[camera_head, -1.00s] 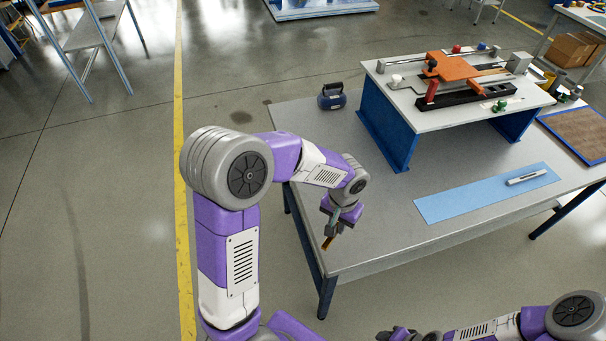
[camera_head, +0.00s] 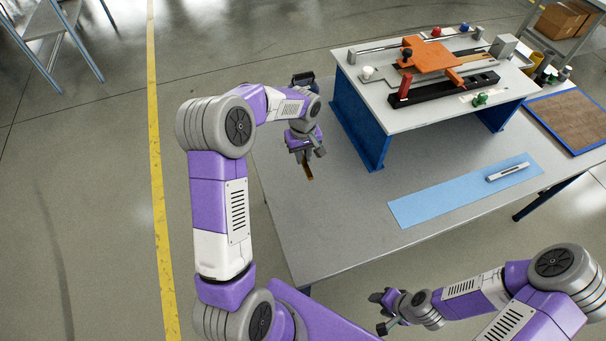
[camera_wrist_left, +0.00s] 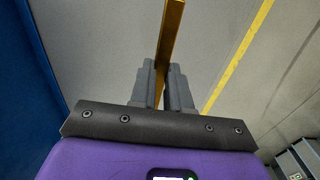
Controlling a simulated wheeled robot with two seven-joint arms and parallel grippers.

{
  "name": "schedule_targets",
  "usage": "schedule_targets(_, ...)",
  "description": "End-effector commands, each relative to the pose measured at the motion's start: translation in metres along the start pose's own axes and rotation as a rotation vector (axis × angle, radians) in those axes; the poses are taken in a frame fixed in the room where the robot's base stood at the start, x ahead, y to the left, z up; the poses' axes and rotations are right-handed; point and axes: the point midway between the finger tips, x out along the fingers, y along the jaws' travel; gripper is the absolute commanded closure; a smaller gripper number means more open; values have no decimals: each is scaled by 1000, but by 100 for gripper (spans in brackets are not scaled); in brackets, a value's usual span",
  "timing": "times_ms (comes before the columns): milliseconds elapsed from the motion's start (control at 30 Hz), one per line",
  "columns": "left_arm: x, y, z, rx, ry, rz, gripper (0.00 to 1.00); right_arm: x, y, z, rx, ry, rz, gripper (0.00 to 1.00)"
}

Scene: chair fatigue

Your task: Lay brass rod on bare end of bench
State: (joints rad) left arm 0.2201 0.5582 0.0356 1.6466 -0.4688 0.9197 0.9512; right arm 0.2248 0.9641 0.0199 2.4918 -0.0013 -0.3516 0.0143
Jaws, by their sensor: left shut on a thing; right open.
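My left gripper (camera_head: 304,157) is shut on the brass rod (camera_head: 308,172), which points down below its fingers. In the left wrist view the brass rod (camera_wrist_left: 168,45) stands between the two grey fingers of the left gripper (camera_wrist_left: 165,85). The left gripper is over the left end of the grey bench (camera_head: 300,225), which is bare around it. I cannot tell whether the rod's lower tip touches the bench top. My right gripper (camera_head: 382,312) is open and empty, in front of the bench's near edge.
A blue mat (camera_head: 430,205) with a pale bar-shaped tool (camera_head: 508,172) lies right of the bare end. A raised white platform (camera_head: 450,105) on blue legs carries an orange fixture (camera_head: 430,57). A dark blue object (camera_head: 303,80) stands behind my left arm. A brown board (camera_head: 570,120) lies far right.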

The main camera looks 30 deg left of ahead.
Motion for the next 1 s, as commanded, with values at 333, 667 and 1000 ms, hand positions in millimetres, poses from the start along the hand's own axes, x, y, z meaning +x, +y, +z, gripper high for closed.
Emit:
schedule_targets(333, 55, 0, -1, -8, 0, 1, 100, 5, 2, -1, 0, 1, 0, 53)
schedule_targets(667, 92, 0, 0, -7, -2, 1, 100, 8, 3, -1, 0, 1, 0, 53)
schedule_targets(1000, 96, 0, 0, -6, 0, 1, 100, 10, 4, -1, 0, 1, 0, 53)
